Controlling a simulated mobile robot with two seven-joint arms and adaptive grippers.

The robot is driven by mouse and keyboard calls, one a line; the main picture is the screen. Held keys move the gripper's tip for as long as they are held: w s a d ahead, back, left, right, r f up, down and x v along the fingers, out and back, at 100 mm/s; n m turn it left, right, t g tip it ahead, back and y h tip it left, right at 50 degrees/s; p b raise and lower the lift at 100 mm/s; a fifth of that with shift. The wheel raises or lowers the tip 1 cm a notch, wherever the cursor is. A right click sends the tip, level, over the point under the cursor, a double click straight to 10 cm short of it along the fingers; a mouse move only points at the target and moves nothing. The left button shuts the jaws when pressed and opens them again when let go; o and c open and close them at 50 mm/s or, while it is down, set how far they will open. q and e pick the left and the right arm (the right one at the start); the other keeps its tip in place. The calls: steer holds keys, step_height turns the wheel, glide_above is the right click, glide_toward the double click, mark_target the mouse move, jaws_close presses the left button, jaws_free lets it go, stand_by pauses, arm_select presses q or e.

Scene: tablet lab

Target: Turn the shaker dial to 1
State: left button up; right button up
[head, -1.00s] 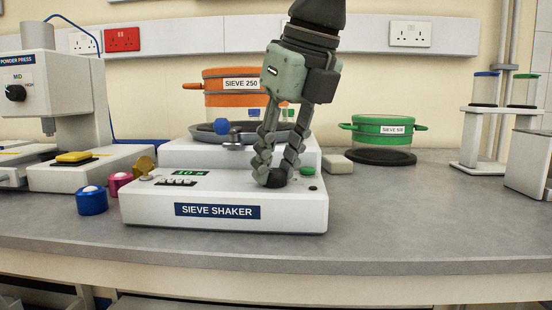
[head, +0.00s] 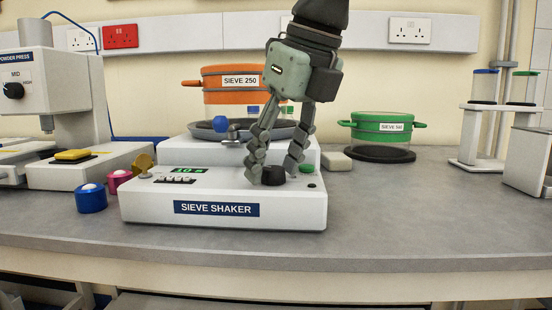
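The white sieve shaker (head: 145,208) stands on the bench. Its black dial (head: 273,175) is on the top right of the control deck; its setting cannot be read. A small green display (head: 189,170) sits to the left of the dial.
A green button (head: 306,168) is close to the right finger. The orange sieve (head: 240,75) and a blue-knobbed lever (head: 219,124) are behind. The green sieve (head: 380,128) is at right. Blue (head: 91,200) and pink (head: 119,179) pots stand left. The bench front right is clear.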

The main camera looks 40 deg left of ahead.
arm_select(q)
steer(key=v, duration=0.7)
steer(key=shift+r, duration=0.2)
stand_by(0.4)
